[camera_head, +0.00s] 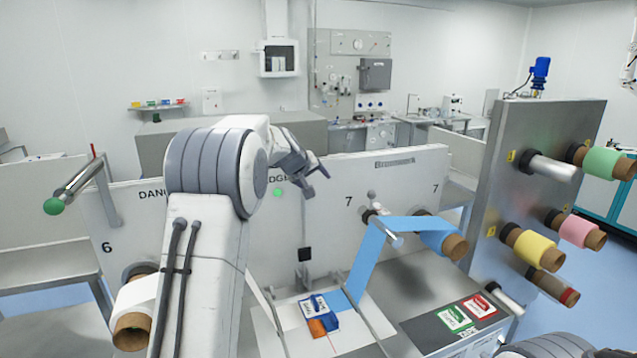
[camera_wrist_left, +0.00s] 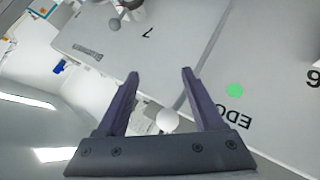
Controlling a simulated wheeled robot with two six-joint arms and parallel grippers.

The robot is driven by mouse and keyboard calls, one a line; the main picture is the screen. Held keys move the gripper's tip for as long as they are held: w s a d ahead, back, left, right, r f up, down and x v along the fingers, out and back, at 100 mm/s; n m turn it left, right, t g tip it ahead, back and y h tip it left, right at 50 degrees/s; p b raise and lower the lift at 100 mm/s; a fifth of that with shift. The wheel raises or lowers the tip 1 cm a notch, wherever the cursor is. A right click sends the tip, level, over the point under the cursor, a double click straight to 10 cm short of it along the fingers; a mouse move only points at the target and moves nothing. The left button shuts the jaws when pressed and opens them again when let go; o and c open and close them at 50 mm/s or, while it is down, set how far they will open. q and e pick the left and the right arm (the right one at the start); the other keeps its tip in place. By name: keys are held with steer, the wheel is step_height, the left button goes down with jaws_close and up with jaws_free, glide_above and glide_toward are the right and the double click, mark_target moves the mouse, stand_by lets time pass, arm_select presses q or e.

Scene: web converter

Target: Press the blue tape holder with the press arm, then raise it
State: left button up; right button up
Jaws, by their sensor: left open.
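Blue tape (camera_head: 372,258) runs over a small roller from the blue roll (camera_head: 432,236) down to the deck. A blue, white and orange piece (camera_head: 318,308) lies at its lower end. The blue tape holder is not clearly distinguishable.
The white panel (camera_head: 405,168) stands across the machine. A green ball-ended lever (camera_head: 54,206) sticks out at left. A metal plate (camera_head: 545,130) at right carries several coloured rolls. Red and green labelled pads (camera_head: 480,305) lie on the deck.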

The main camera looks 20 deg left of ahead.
arm_select(q)
steer(key=b+v, duration=0.3)
steer(key=v, duration=0.6)
steer(key=shift+s+a+b, duration=0.3)
steer(key=shift+s+a, duration=0.05)
steer(key=shift+a, duration=0.05)
steer(key=s+d+f+m+g+h+b, duration=0.1)
steer(key=s+d+f+m+g, duration=0.15)
steer(key=s+d+f, duration=0.45)
steer(key=s+d+f+m+g+h+b, duration=0.1)
steer(key=s+d+f+m, duration=0.25)
steer(key=d, duration=0.75)
steer(key=s+d+f+m+g+h, duration=0.1)
steer(key=s+d+f+m+g, duration=0.1)
steer(key=s+d+f, duration=0.5)
steer(key=s+d+f+m+g, duration=0.1)
steer(key=s+f+m, duration=0.1)
steer(key=s, duration=0.5)
steer(key=s+d+f+m+g+y+b, duration=0.1)
steer(key=s+d+f+m+g, duration=0.1)
steer(key=s, duration=0.6)
steer(key=s+d+f+m+g+b, duration=0.1)
steer(key=s+f+m, duration=0.3)
steer(key=s, duration=0.4)
steer(key=shift+s+d+f+g+y, duration=0.25)
steer(key=shift+d+f+g+y, duration=0.2)
steer(key=shift+d+f, duration=0.25)
steer(key=shift+r, duration=0.1)
